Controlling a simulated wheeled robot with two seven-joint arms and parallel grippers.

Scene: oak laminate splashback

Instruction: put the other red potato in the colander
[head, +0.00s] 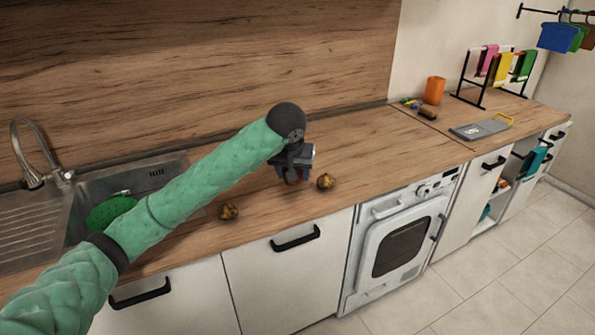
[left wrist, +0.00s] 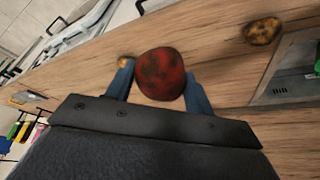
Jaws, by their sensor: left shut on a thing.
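A red potato (left wrist: 162,74) with dark blotches sits between the fingers of my left gripper (left wrist: 160,88) in the left wrist view. The gripper is shut on it. In the head view my left gripper (head: 292,178) is low over the wooden counter, and only a little red shows between its fingers. I cannot tell whether the potato touches the counter. The green colander (head: 110,212) is in the sink at the left, partly hidden by my left arm. No other red potato shows. My right gripper is not in view.
A brown potato (head: 325,181) lies just right of my left gripper. Another brown potato (head: 228,211) lies nearer the sink (head: 172,165), by my arm. The tap (head: 40,160) rises behind the sink. The counter to the right is clear up to the grey board (head: 480,129).

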